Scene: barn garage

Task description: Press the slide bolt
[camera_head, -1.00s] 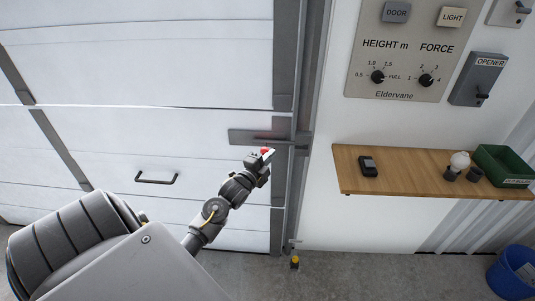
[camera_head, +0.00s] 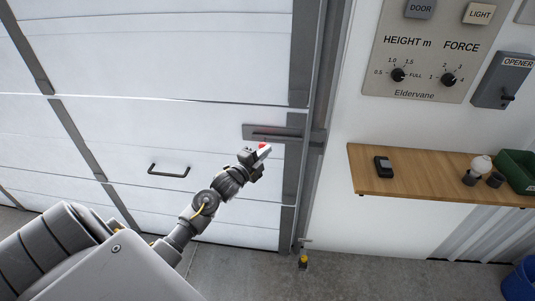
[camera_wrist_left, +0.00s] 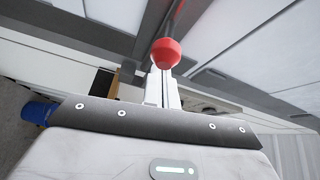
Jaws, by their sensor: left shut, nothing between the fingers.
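The slide bolt is a grey plate (camera_head: 285,131) with a dark slot, mounted across the right edge of the white garage door. Its red knob (camera_head: 262,145) shows near the plate's left part, just by my fingertips. My left gripper (camera_head: 264,151) is shut and empty, reaching up from the lower left. In the left wrist view the red knob (camera_wrist_left: 166,53) stands right at the tips of my shut fingers (camera_wrist_left: 163,85) and partly covers them. I cannot tell whether they touch. My right gripper is not in view.
A wooden shelf (camera_head: 405,187) sticks out from the wall right of the door frame. Above it hang a control panel (camera_head: 420,60) and an opener box (camera_head: 505,80). A door handle (camera_head: 168,171) is at the left. A blue bucket (camera_head: 521,280) stands on the floor.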

